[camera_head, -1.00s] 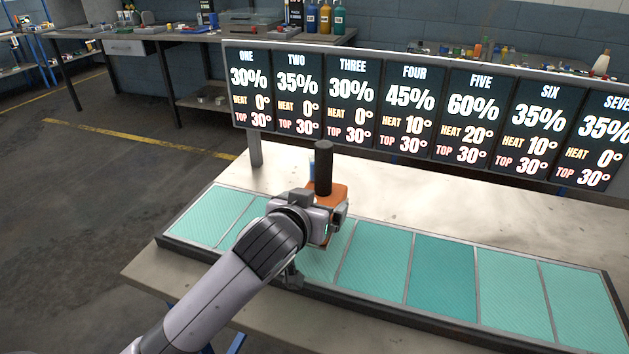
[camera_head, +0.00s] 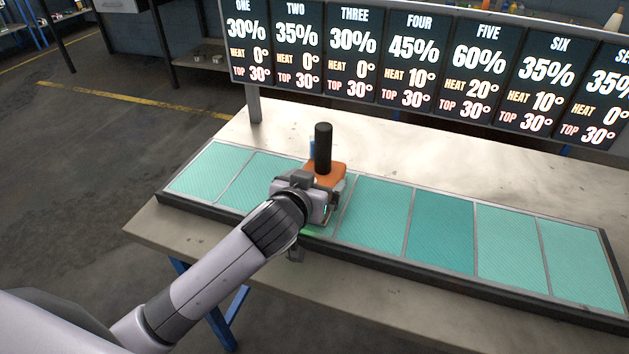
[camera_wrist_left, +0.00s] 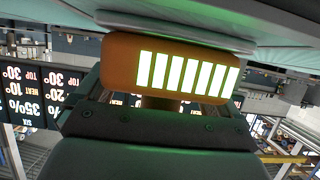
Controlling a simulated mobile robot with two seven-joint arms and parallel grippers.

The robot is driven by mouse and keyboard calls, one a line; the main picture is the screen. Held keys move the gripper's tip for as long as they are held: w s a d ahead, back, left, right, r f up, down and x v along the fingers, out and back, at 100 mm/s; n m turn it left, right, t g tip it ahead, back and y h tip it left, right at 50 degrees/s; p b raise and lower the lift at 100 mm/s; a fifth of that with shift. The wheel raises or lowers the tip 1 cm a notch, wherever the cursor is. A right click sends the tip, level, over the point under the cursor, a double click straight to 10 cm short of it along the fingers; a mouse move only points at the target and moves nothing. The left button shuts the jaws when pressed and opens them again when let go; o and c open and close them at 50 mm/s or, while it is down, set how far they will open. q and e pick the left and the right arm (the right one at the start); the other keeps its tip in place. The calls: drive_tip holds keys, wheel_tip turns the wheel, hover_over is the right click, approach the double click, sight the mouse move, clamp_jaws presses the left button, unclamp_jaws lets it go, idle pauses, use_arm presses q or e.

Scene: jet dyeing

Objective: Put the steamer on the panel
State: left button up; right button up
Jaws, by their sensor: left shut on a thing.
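The steamer (camera_head: 326,171) has an orange body and an upright black cylindrical handle. My left gripper (camera_head: 322,196) is shut on it and partly covers it in the head view. The steamer is over the third teal panel (camera_head: 343,192) from the left, which is mostly hidden by the gripper and arm. In the left wrist view the steamer's orange side (camera_wrist_left: 120,65) shows a row of lit pale bars, close to the panel surface at the top of the picture. I cannot tell whether it touches the panel. My right gripper is out of view.
Several other teal panels sit in a dark-edged frame (camera_head: 420,273) on the table (camera_head: 440,140), with a clear panel (camera_head: 375,212) just right of the steamer. A sign board (camera_head: 420,55) with numbered readings stands behind on a post (camera_head: 254,105).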

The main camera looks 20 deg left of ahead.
use_arm(q)
drive_tip(key=o, duration=1.7)
drive_tip(key=shift+f, duration=0.1)
drive_tip(key=shift+r, duration=0.2)
drive_tip(key=v, duration=1.2)
